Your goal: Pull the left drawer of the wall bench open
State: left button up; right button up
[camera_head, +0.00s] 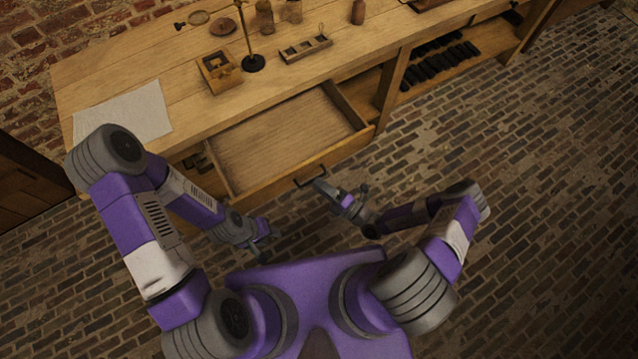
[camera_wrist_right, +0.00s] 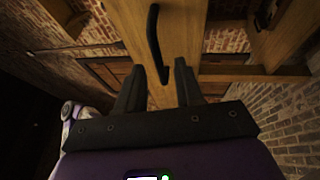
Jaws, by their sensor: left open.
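The left drawer (camera_head: 290,140) of the wall bench stands pulled out, with its bare wooden inside showing. Its dark bar handle (camera_head: 311,178) is on the front face; the handle (camera_wrist_right: 154,42) also shows in the right wrist view. My right gripper (camera_head: 342,189) is just off the drawer front, to the right of the handle in the head view. In the right wrist view its fingers (camera_wrist_right: 158,82) are apart, with the handle's near end in front of the gap, not clamped. My left gripper (camera_head: 268,240) is open and empty, below the drawer front in the picture.
The bench top (camera_head: 190,100) carries a paper sheet (camera_head: 125,112), a small wooden box (camera_head: 217,72), a dark stand (camera_head: 253,63), a slotted tray (camera_head: 306,48) and jars. An open shelf (camera_head: 440,62) with dark items is right of the drawer. The brick floor (camera_head: 540,200) is clear at right.

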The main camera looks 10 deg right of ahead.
jog(key=v, duration=0.6)
jog(key=shift+s+d, duration=0.2)
jog(key=s+a+n+g+h, duration=0.1)
jog(key=s+a+n+g, duration=0.3)
jog(key=s+n+g, duration=0.65)
jog(key=s+a+n+g+h, duration=0.3)
jog(key=n+g, duration=0.5)
jog(key=n, duration=0.7)
jog(key=w+d+r+n+t+h, duration=0.2)
jog(key=w+d+n+t+h, duration=0.1)
jog(key=n, duration=1.3)
jog(key=shift+w+t+h, duration=0.75)
jog(key=shift+w+h, duration=0.45)
